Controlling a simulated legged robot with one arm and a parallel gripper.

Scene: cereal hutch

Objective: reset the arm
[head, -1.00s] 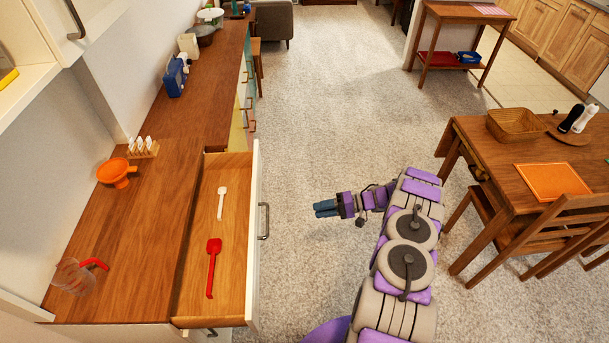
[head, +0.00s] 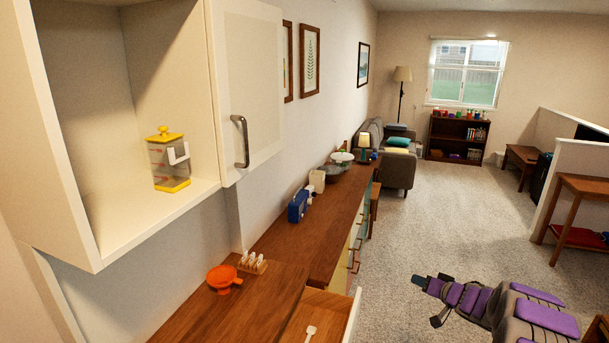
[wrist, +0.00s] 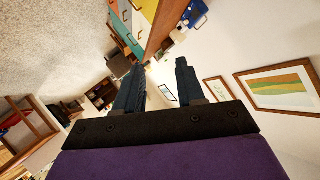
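My gripper (head: 420,283) is at the lower right in the head view, over the carpet and to the right of the counter, pointing left. In the wrist view my gripper (wrist: 158,75) has its two dark fingers apart, with nothing between them. My purple and grey arm (head: 500,310) is folded low in front of my body, and its lower part is cut off by the frame edge.
The wooden counter (head: 335,228) runs along the left wall, with an orange funnel (head: 223,279) on it. An open drawer (head: 318,308) juts out at the bottom. An open cabinet (head: 150,225) above holds a yellow-lidded container (head: 169,164). Carpet (head: 420,225) is clear ahead.

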